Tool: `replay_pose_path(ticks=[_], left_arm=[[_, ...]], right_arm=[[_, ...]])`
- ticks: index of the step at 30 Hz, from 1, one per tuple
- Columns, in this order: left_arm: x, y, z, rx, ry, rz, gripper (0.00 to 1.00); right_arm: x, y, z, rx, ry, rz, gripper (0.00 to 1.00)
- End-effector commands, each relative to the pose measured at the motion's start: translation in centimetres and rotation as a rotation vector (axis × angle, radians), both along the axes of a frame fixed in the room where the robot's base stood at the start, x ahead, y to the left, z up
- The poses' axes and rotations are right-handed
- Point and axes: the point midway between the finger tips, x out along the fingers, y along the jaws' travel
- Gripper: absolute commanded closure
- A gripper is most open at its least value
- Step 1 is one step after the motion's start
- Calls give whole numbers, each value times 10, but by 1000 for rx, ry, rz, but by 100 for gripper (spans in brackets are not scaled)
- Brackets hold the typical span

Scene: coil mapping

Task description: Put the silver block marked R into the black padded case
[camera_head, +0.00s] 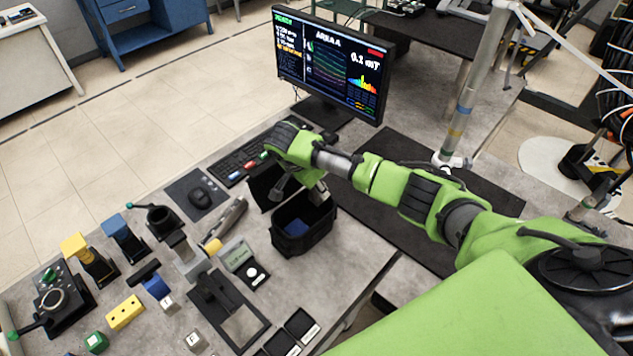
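The black padded case (313,240) stands open on the grey table near the middle, with its lid raised at its upper left and something blue inside. My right gripper (319,194) points down at the case's far rim. Its fingers are small and partly hidden by my wrist, so I cannot tell whether they hold anything. A silver block (194,341) with a dark letter lies at the bottom left; the letter is too small to read surely. Another small silver block (168,304) lies beside a blue block. My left gripper is not in view.
A monitor (331,65), a keyboard (245,157) and a mouse (200,197) are behind. A handheld meter (240,256), a black frame (226,308), a yellow block (125,312) and a green block (96,342) lie left of the case. Bare tabletop (335,275) is at its front right.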

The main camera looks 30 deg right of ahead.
Motion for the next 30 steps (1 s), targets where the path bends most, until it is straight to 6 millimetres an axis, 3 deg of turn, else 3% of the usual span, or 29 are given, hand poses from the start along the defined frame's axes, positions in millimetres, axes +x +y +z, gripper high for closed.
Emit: replay_pose_path(ticks=[10, 20, 30], left_arm=[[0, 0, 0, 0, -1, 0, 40], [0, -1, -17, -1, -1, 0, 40], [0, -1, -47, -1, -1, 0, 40]], right_arm=[[0, 0, -28, 0, -1, -1, 100], [0, 0, -57, 0, -1, 0, 100], [1, 0, -83, 0, -2, 0, 100]])
